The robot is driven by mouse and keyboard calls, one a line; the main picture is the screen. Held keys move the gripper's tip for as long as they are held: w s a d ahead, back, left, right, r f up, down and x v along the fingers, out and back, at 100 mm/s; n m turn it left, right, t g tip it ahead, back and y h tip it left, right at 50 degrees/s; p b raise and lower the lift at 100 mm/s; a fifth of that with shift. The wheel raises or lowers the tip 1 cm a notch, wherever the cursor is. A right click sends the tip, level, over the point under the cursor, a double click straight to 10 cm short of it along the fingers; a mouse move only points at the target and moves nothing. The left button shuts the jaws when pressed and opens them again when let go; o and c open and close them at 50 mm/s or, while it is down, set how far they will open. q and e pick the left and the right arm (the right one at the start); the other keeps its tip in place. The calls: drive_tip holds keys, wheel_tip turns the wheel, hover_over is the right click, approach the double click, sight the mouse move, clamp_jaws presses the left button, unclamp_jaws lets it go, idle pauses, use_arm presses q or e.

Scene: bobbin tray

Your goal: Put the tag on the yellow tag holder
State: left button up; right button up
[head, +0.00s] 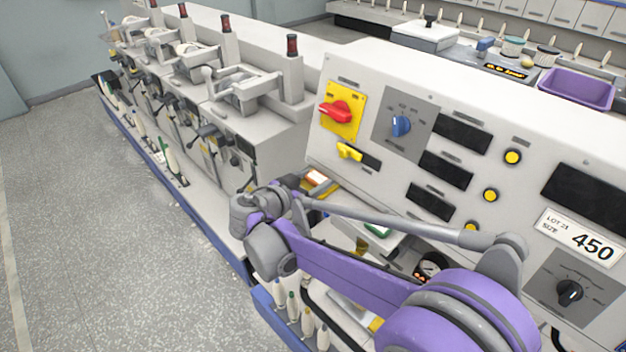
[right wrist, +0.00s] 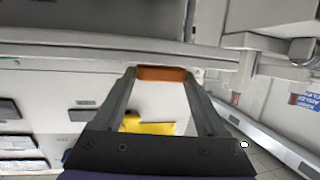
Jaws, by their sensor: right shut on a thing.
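The yellow tag holder (head: 349,152) sticks out from the front of the pale control panel, below the red rotary switch. A yellow part, probably the same holder, shows between my fingers in the right wrist view (right wrist: 152,127). My right gripper (right wrist: 166,76) is shut on the tag, whose orange edge (right wrist: 166,73) spans the fingertips. In the head view the tag (head: 317,178) shows as a small white and orange piece just below and left of the holder, apart from it. My right wrist hides most of the gripper there. My left gripper is not in view.
The control panel (head: 490,135) carries knobs, dark displays and yellow buttons. Machine units with red-topped posts (head: 292,50) stand at the left. A purple bin (head: 578,88) stands at the back right. Bobbins (head: 300,310) stand along the low front ledge. Open floor lies left.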

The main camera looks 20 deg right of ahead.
drive_tip(key=shift+s+f, duration=0.1)
drive_tip(key=shift+f, duration=0.5)
